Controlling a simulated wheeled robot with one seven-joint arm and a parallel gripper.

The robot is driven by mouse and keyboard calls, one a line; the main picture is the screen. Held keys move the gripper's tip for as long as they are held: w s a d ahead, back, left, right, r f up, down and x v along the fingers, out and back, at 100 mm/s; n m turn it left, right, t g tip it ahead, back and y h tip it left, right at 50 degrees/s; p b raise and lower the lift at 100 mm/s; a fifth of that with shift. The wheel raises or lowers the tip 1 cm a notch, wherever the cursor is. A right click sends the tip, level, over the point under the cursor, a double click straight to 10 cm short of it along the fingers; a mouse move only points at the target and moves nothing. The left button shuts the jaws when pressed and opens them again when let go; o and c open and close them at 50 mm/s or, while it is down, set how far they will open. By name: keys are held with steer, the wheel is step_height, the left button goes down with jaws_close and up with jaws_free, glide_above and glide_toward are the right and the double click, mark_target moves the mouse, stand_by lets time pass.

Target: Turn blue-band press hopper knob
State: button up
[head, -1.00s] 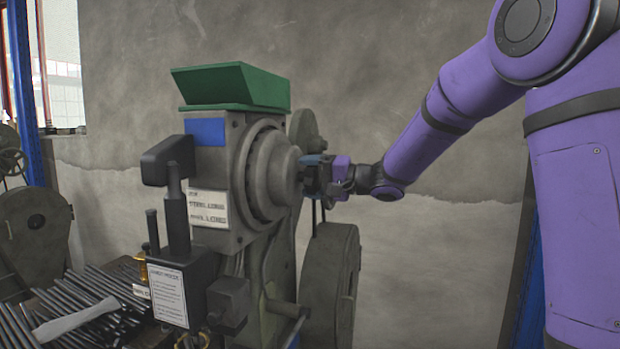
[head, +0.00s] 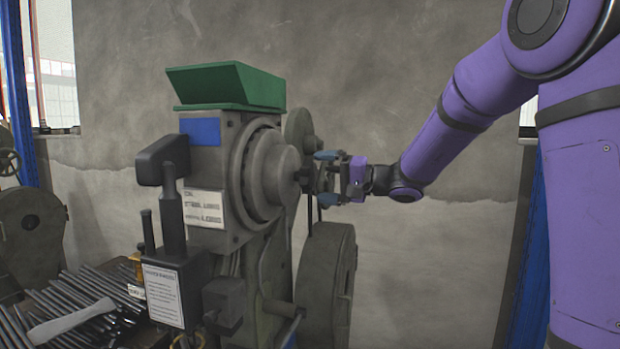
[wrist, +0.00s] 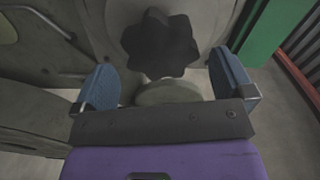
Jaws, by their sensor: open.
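The blue-band press (head: 205,165) is grey, with a blue patch (head: 203,131) on its upper front and a green hopper (head: 230,85) on top. Its knob (head: 304,174) is a small dark shape at the round hub on its right side. In the wrist view the knob (wrist: 160,44) is black and lobed, ahead of the fingers. My gripper (head: 324,177) is open and empty just right of the knob, its blue fingers one above the other. In the wrist view my gripper (wrist: 166,80) has its fingers spread left and right of the knob, apart from it.
A large grey wheel (head: 326,272) stands below my gripper. Dark rods (head: 60,315) lie on a bench at lower left. Another machine (head: 32,235) stands at far left.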

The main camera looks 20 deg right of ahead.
steer(key=v, duration=0.6)
steer(key=shift+s, duration=0.1)
stand_by(0.3)
steer(key=s+a+f+n+g+h, duration=0.2)
steer(key=s+a+g+h, duration=0.15)
steer(key=s, duration=0.55)
steer(key=s+a+f+n+g+h, duration=0.15)
steer(key=s+a+g, duration=0.3)
steer(key=s, duration=0.45)
steer(key=s+d+f+t+h, duration=0.1)
steer(key=s+d+f+h, duration=0.1)
steer(key=s, duration=0.5)
steer(key=s+d+f+n+t+h, duration=0.1)
steer(key=s+d+f+h, duration=0.1)
steer(key=s+d+h, duration=0.2)
steer(key=s+h, duration=0.2)
steer(key=h, duration=0.1)
steer(key=shift+s+d+t+h, duration=0.25)
steer(key=shift+s+t+h, duration=0.05)
steer(key=shift+s, duration=0.1)
